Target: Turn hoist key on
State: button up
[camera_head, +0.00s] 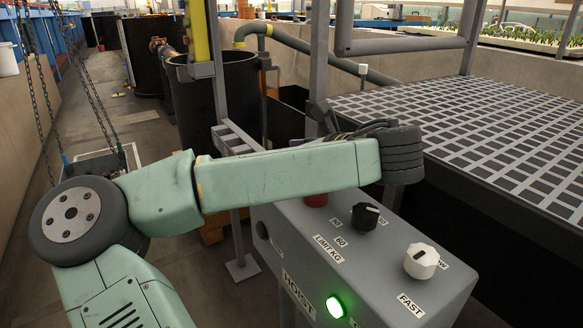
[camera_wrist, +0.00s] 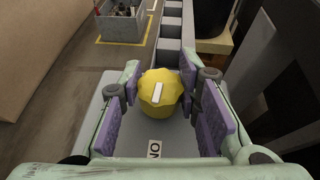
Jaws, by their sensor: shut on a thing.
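The yellow scalloped knob (camera_wrist: 173,104), taken as the hoist key, stands on the grey panel in the wrist view. A white bar on its top runs almost straight up and down in the picture, leaning slightly. An upside-down ON label (camera_wrist: 154,154) lies just below it on the panel. My gripper (camera_wrist: 159,108) has its purple pads on either side of the knob and is shut on it. In the head view my arm hides the knob and my fingers. The grey hoist control box (camera_head: 372,285) stands below my arm, with a lit green button (camera_head: 337,307).
The box also carries a black LIMIT KG knob (camera_head: 365,216), a white speed knob (camera_head: 421,261) and a partly hidden red button (camera_head: 316,200). A grated platform (camera_head: 480,130) lies to the right. Chains (camera_head: 92,85) hang at the left above a grey crate (camera_wrist: 122,25).

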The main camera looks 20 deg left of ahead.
jog(key=shift+f+n+g+b, duration=0.15)
jog(key=shift+n+g+b, duration=0.25)
jog(key=shift+b, duration=0.75)
jog(key=shift+y+b, duration=0.3)
jog(key=shift+b, duration=0.2)
jog(key=o, duration=1.2)
jog(key=shift+r+p, duration=0.3)
jog(key=shift+p, duration=0.4)
jog(key=shift+r+p, duration=0.15)
jog(key=shift+p, duration=0.55)
jog(key=p, duration=0.2)
jog(key=shift+m+t+h+p, duration=0.4)
jog(key=p, duration=0.1)
jog(key=m+t+h+p, duration=0.1)
jog(key=p, duration=0.1)
jog(key=shift+f+m+t, duration=0.2)
jog(key=shift+m+t, duration=0.1)
